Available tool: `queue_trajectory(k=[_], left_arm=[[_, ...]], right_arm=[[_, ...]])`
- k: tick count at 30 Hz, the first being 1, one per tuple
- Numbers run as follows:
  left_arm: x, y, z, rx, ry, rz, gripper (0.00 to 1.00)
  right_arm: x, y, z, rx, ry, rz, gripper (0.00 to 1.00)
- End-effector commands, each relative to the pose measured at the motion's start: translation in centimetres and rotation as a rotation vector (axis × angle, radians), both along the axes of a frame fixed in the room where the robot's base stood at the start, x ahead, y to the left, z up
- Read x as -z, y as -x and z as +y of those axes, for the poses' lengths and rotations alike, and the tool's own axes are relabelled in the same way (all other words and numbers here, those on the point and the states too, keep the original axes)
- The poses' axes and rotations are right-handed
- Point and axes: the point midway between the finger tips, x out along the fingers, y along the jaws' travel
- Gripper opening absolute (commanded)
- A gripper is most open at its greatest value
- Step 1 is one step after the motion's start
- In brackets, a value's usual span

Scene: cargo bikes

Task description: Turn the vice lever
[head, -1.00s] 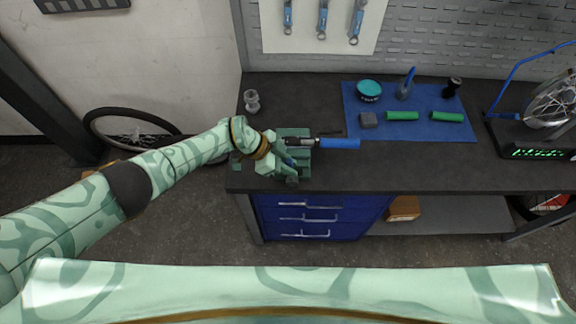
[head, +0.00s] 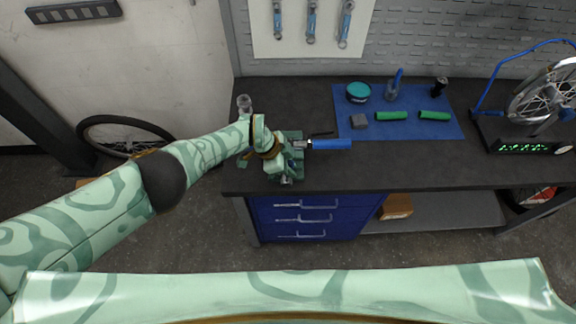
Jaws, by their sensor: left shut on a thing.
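The green vice (head: 295,137) sits at the left front corner of the dark workbench. A metal bar with a blue sleeve (head: 332,144) reaches out of its jaws to the right. My left gripper (head: 281,170) is at the vice's front side, over the bench edge, and is shut on the vice lever. The lever is mostly hidden by the gripper; a small metal piece (head: 286,181) shows just below it. My right gripper is out of view.
A blue mat (head: 440,101) carries two green grips (head: 391,116), a grey block (head: 358,121) and a teal tin (head: 358,92). A clear jar (head: 244,103) stands behind my left arm. A wheel stand (head: 525,146) is at the right. The bench front is clear.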

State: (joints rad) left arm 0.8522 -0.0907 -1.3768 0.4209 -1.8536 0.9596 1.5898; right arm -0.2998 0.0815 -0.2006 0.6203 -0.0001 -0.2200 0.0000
Motion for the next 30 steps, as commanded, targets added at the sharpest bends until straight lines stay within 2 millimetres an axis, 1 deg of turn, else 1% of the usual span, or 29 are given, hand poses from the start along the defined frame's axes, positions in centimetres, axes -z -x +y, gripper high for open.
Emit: queue_trajectory(k=[1,2,3,11,14,17,19,25,28,30], left_arm=[[0.0,0.2,-0.5,0.008,0.006,-0.003,0.28],[0.0,0.2,-0.5,0.007,0.006,-0.001,0.36],[0.0,0.2,-0.4,0.007,0.006,-0.001,0.41],[-0.1,0.1,-0.2,0.004,0.004,0.000,0.41],[-0.7,0.1,0.0,0.004,0.004,0.000,0.41],[-2.1,0.1,0.6,0.003,0.004,0.000,0.41],[-3.5,0.1,1.2,0.004,0.003,0.000,0.41],[-8.7,0.0,3.7,0.005,0.003,-0.001,0.41],[-10.8,0.0,4.8,0.007,0.003,-0.001,0.41],[-11.9,0.0,5.4,0.007,0.003,-0.001,0.41]], right_arm=[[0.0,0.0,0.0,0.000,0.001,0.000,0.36],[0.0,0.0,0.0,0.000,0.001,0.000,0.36],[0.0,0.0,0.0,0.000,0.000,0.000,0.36],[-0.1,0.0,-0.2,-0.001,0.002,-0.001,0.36],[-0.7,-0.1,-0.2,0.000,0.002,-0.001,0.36],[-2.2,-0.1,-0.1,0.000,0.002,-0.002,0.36],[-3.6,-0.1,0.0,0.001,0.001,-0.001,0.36],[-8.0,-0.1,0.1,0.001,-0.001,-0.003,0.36],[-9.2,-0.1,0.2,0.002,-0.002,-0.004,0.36],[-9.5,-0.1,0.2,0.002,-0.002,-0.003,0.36]])
